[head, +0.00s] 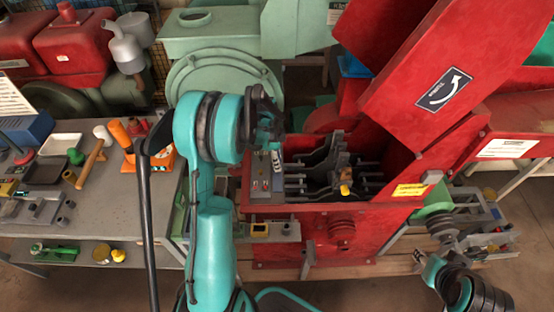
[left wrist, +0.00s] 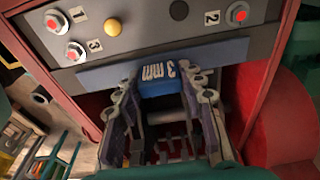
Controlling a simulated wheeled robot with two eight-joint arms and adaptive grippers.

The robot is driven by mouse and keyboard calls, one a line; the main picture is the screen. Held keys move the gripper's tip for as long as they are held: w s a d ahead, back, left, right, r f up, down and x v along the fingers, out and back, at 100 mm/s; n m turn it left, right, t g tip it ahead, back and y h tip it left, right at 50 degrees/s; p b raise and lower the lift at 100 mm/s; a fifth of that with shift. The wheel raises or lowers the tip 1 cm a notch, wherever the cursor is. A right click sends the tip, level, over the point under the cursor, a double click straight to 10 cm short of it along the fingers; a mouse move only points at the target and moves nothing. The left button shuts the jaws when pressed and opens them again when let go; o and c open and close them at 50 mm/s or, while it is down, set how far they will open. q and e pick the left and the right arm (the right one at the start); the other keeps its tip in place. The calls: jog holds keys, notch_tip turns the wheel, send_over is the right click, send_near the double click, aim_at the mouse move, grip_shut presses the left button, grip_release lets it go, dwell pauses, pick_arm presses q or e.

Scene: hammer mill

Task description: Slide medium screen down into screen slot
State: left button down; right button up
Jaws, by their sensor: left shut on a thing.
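My left gripper (head: 271,138) is above the left end of the open red mill (head: 345,225), close to the grey button panel. In the left wrist view my left gripper (left wrist: 162,92) is shut on the blue tab of the medium screen (left wrist: 157,72), which is marked "3 mm". The fingers lie on either side of the tab. The screen's body and the slot's mouth are mostly hidden behind the fingers, so I cannot tell how deep the screen sits. My right gripper (head: 432,268) is at the lower right, away from the screen; its jaws are unclear.
The grey panel (left wrist: 130,30) carries numbered red buttons beside the tab. The rotor with dark hammers (head: 335,170) lies in the open chamber. The raised red cover (head: 430,70) leans above. A grey workbench (head: 110,205) with several tools stands left.

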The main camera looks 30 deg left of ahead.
pick_arm(q)
jog(key=c, duration=0.9)
grip_release()
jog(key=shift+o, duration=0.2)
notch_tip(320, 180, up, 12)
jog(key=a, duration=0.1)
jog(key=shift+s+a, duration=0.3)
jog(key=shift+s, duration=0.15)
jog(key=shift+d, duration=0.1)
jog(key=s+d+r+n+t+y, duration=0.1)
jog(key=s+d+r+n+t, duration=0.1)
jog(key=s+d+r+n, duration=0.55)
jog(key=s+d+f+n+t, duration=0.2)
jog(key=s+d+n+t, duration=0.2)
jog(key=s+d, duration=0.5)
jog(key=shift+s+d+y, duration=0.2)
jog(key=shift+s+y, duration=0.1)
jog(key=shift+s, duration=0.45)
